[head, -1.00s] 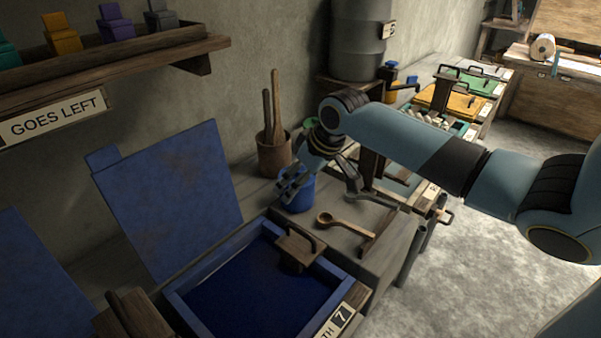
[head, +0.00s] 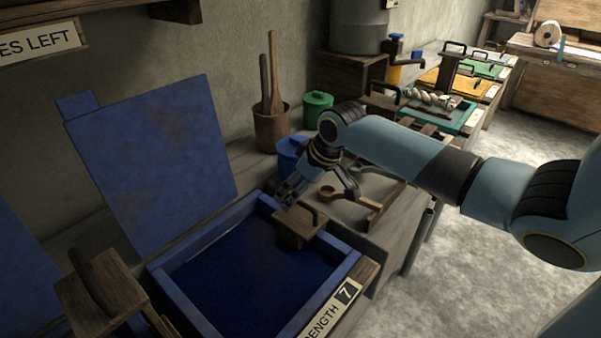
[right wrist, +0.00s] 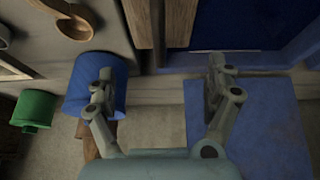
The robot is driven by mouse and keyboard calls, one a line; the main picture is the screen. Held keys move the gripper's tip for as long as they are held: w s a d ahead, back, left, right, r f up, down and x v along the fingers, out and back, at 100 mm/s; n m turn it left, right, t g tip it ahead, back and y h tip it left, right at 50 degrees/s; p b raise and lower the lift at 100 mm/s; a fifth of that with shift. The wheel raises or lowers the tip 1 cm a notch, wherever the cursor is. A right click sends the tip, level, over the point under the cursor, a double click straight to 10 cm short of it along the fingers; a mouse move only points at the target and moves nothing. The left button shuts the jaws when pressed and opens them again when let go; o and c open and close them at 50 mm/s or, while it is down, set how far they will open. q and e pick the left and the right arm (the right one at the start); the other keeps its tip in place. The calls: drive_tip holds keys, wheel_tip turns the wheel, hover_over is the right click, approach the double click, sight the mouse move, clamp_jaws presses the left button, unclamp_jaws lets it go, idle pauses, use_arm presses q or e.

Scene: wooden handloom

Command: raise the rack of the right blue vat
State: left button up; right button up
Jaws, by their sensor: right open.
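The blue vat (head: 160,285) holds dark blue liquid and has a raised blue lid (head: 155,160) behind it. A wooden rack block (head: 290,234) with a dark upright handle sits at the vat's right inner side; a wooden part of it shows at the top of the right wrist view (right wrist: 178,22). My right gripper (head: 318,196) is open and empty, above the vat's back right corner, close to the rack handle but seemingly apart from it. In the right wrist view my right gripper (right wrist: 162,75) has its fingers wide apart. My left gripper is not in view.
A blue pot (head: 290,150), a green pot (head: 317,108) and a wooden crock with sticks (head: 270,128) stand behind. A wooden ladle (head: 328,193) lies on the bench to the right. Another wooden block with a handle (head: 100,292) is at the vat's left.

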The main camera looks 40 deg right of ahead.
sight(300, 201)
wheel_tip(300, 201, down, 4)
drive_tip(key=shift+f+b, duration=0.15)
drive_tip(key=shift+b, duration=0.75)
drive_tip(key=shift+f, duration=0.25)
clamp_jaws()
